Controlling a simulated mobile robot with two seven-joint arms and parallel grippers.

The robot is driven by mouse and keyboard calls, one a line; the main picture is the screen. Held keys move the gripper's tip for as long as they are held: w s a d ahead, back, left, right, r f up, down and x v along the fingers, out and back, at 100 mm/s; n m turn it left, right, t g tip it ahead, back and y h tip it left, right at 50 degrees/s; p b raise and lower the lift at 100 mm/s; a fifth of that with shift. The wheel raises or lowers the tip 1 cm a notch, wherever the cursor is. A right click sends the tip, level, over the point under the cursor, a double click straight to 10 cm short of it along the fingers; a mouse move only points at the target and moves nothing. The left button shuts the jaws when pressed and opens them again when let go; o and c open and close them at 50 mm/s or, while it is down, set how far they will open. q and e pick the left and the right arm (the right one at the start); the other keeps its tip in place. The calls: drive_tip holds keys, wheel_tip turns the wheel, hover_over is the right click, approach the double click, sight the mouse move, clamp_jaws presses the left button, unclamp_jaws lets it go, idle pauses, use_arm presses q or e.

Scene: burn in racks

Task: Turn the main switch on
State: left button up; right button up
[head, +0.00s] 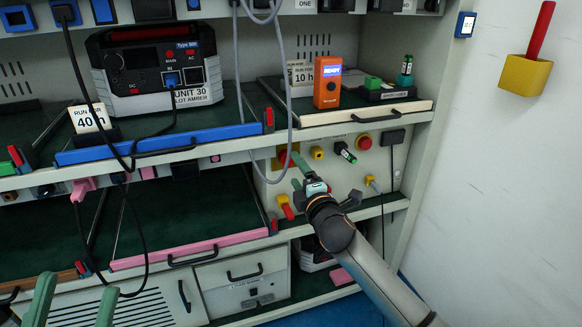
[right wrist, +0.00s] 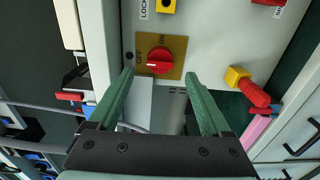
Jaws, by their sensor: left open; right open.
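The main switch is a red rotary knob (right wrist: 160,60) on a yellow plate (right wrist: 142,45) with OFF and ON lettering in the right wrist view. Its white mark lies toward the OFF side. In the head view the red knob (head: 283,157) is partly hidden by a finger of my right gripper (head: 297,173). My right gripper also shows in the right wrist view (right wrist: 159,76), open, with its two green fingertips on either side of the knob's line and nothing between them. I cannot tell whether they touch it. My left gripper (head: 73,300) is open and empty at the lower left.
A red emergency button (head: 363,142) and a yellow-and-red part (head: 285,206) sit on the same panel. Grey cables (head: 284,70) hang close left of the switch. An orange handheld device (head: 328,82) and unit 30 (head: 158,70) stand on the shelf above.

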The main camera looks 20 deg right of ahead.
sight(290, 161)
drive_tip(key=shift+w+a+b, duration=0.1)
drive_tip(key=shift+w+b, duration=0.6)
drive_tip(key=shift+w, duration=1.95)
clamp_jaws()
